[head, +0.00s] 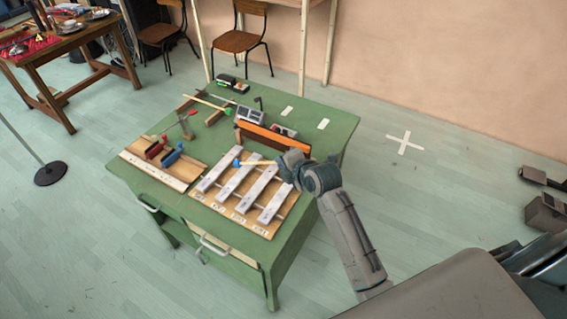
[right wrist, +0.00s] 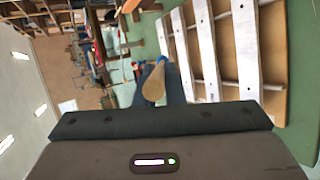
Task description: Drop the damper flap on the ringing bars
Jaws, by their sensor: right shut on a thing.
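The ringing bars (head: 240,183) are several pale metal bars on a wooden board on the green table. They also show in the right wrist view (right wrist: 207,45). The damper flap (head: 273,139), a brown board with an orange upper edge, stands raised along the far end of the bars. My right gripper (head: 287,166) is shut on a mallet with a wooden stick (head: 262,163) and a blue head (head: 238,163). It holds the mallet over the far part of the bars; the stick shows end-on in the right wrist view (right wrist: 154,84). My left gripper is out of view.
The green table (head: 335,137) also holds a board with a red block (head: 155,149) and a blue block (head: 172,156) left of the bars. A green-headed mallet (head: 228,111) and small boxes lie behind. The table's right strip is mostly clear.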

